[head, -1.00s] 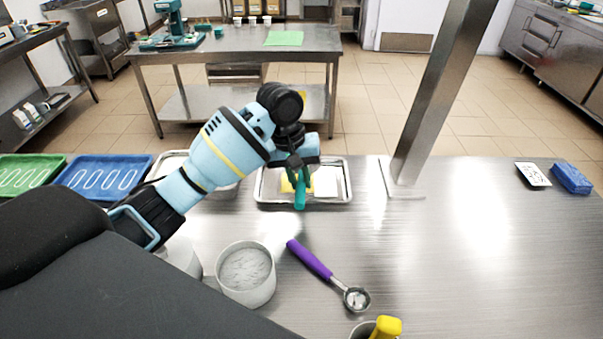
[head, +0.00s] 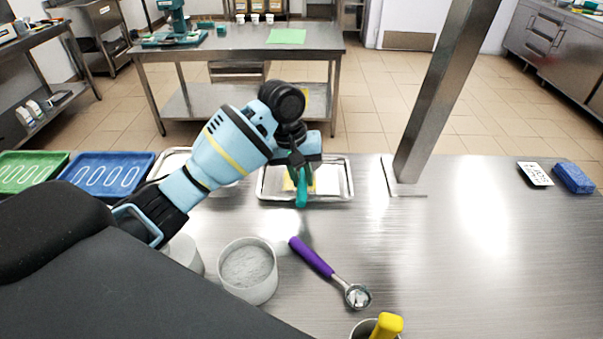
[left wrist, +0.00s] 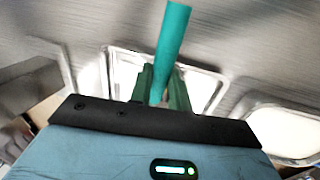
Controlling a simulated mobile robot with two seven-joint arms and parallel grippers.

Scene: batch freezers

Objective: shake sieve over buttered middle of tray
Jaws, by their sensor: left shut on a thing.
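My left gripper (head: 300,172) hangs over the metal tray (head: 340,197) near the back edge of the table. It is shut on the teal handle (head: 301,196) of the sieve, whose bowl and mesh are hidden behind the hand. A bit of yellow (head: 289,184) and a pale surface show inside the tray beside the gripper. In the left wrist view the teal handle (left wrist: 173,38) sticks up from between the fingers (left wrist: 163,88), with the tray (left wrist: 213,92) beneath. No falling powder can be made out. My right gripper is not in view.
A yellow-handled thing (head: 386,325) is at the bottom. A metal post (head: 425,115) rises right of the tray. Blue (head: 107,177) and green trays (head: 20,172) lie left.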

